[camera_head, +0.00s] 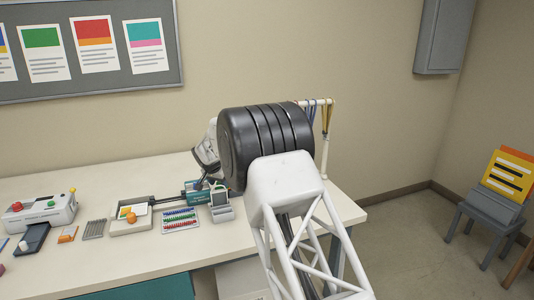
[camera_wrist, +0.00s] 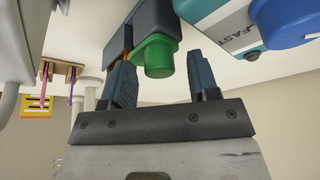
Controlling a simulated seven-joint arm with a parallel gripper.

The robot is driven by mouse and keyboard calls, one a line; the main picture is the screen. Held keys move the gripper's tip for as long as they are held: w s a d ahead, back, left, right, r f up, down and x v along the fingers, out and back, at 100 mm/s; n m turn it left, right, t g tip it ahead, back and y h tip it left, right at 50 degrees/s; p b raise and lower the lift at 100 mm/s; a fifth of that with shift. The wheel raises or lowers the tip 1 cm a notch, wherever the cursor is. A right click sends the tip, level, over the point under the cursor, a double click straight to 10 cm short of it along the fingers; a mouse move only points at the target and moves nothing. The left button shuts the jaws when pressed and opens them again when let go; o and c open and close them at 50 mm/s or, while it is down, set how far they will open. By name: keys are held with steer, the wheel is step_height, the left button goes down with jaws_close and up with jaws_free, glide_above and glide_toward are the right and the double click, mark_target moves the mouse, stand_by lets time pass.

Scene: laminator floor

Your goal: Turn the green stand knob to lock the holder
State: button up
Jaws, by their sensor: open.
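The green stand knob (camera_wrist: 155,58) is in the upper middle of the wrist view, on the end of a dark grey block (camera_wrist: 152,22). My gripper (camera_wrist: 163,82) is open, with one finger on each side of the knob in the picture. The knob appears nearer the left finger, with a wider gap to the right finger. I cannot tell whether a finger touches it. In the head view my black arm link hides most of my gripper, and the knob is not clear there. The holder cannot be made out.
A teal and white machine marked FAST (camera_wrist: 228,25) with a blue knob (camera_wrist: 285,20) is close to the right finger. In the head view, a tray with orange pieces (camera_head: 130,226), a rack of coloured pieces (camera_head: 181,220) and a control box (camera_head: 40,212) stand on the white table (camera_head: 120,262).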

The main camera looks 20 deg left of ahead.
steer(key=shift+m, duration=0.4)
steer(key=v, duration=0.8)
steer(key=d+r, duration=0.6)
steer(key=d, duration=0.5)
steer(key=w+d+r, duration=0.1)
steer(key=d+r, duration=0.4)
steer(key=d, duration=0.7)
steer(key=shift+w+d+r+g+h, duration=0.2)
steer(key=shift+r+g+h, duration=0.1)
steer(key=shift+r+h, duration=0.1)
